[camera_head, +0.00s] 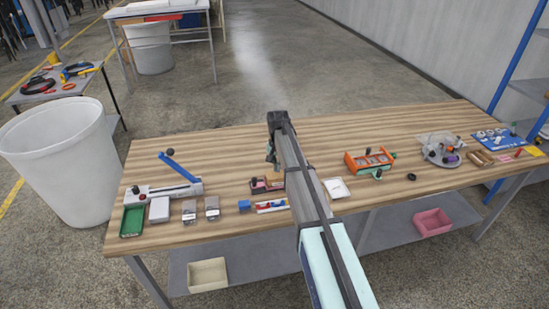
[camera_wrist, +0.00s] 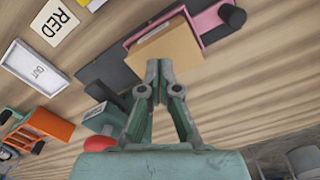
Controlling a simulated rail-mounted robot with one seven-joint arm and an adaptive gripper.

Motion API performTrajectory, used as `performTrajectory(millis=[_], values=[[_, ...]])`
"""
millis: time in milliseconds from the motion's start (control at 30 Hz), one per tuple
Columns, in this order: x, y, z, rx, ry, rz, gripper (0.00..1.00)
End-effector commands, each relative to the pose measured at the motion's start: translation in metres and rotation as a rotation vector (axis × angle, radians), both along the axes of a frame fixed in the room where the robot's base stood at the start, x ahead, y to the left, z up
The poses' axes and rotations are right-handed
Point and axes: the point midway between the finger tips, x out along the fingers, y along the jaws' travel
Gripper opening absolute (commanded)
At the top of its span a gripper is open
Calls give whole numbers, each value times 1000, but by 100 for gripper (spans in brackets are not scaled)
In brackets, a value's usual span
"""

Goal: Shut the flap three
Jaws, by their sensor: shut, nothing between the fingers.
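A small flap fixture shows below my gripper in the wrist view. It has a pink open-topped housing (camera_wrist: 212,22), a tan panel (camera_wrist: 165,52) and a dark grey base (camera_wrist: 108,70). I cannot read a number on it, so I cannot tell which part is flap three. It also shows in the head view as a small pinkish-brown unit (camera_head: 262,186), partly hidden by my arm. My gripper (camera_wrist: 158,64) is shut and empty, its tips overlapping the near edge of the tan panel in the picture. Whether they touch it is unclear.
A white tray marked OUT (camera_wrist: 36,68) and a card marked RED (camera_wrist: 55,22) lie to the left. An orange rack (camera_head: 369,161) and a grey round fixture (camera_head: 440,150) stand to the right on the bench. The back of the bench is mostly clear.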

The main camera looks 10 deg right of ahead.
Motion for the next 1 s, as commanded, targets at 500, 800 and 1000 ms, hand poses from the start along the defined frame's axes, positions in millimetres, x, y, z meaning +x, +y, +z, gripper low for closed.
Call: performTrajectory(millis=[500,800,1000], values=[[0,0,40,0,-1,0,0],[0,0,50,0,0,0,0],[0,0,49,0,0,0,0]])
